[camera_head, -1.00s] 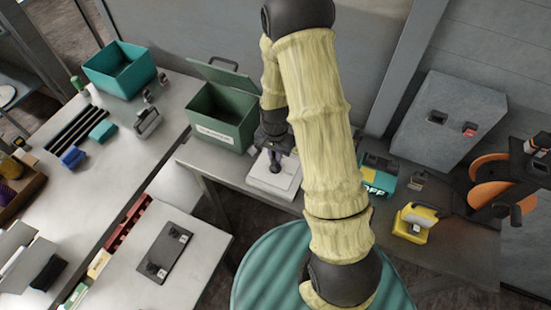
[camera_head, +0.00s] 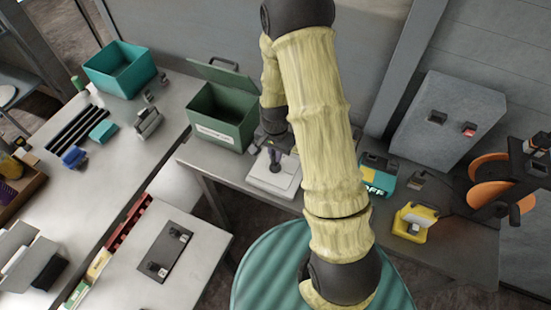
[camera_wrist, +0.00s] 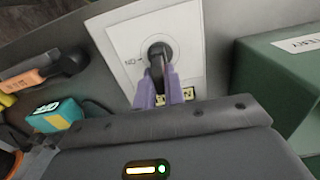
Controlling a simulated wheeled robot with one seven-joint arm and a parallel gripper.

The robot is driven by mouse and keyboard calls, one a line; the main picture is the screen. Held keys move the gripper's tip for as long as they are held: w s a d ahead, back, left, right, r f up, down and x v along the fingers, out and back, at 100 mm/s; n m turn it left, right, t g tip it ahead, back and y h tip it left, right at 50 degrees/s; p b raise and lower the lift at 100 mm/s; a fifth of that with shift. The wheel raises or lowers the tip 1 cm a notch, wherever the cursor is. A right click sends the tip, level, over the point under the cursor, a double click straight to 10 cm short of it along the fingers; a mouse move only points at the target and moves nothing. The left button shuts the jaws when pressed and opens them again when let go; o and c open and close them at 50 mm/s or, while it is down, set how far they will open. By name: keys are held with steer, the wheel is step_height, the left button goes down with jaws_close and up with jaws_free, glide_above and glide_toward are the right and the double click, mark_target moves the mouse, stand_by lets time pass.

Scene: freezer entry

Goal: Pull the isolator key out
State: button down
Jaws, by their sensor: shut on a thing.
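The isolator is a pale square plate (camera_wrist: 125,38) with a round dark boss and small lettering, seen in the wrist view. The dark isolator key (camera_wrist: 156,62) stands at the boss, between the purple fingertips of my gripper (camera_wrist: 160,86). The fingers are shut on it. I cannot tell whether the key is still seated, since the fingers and key cover the slot. In the head view the pale plate (camera_head: 287,184) lies on the back bench, with my dark gripper (camera_head: 275,152) over it. My arm hides part of that area.
A green lidded box (camera_head: 222,118) stands close left of the isolator. A teal device (camera_head: 379,180) and a yellow padlock-like block (camera_head: 414,222) sit to the right. A grey box (camera_head: 447,117) stands behind them. Some bare bench shows in front of the yellow block.

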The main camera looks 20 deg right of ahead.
steer(key=shift+r+p, duration=0.65)
steer(key=shift+r, duration=0.25)
stand_by(1.1)
steer(key=shift+r+p, duration=2.05)
steer(key=shift+r, duration=0.65)
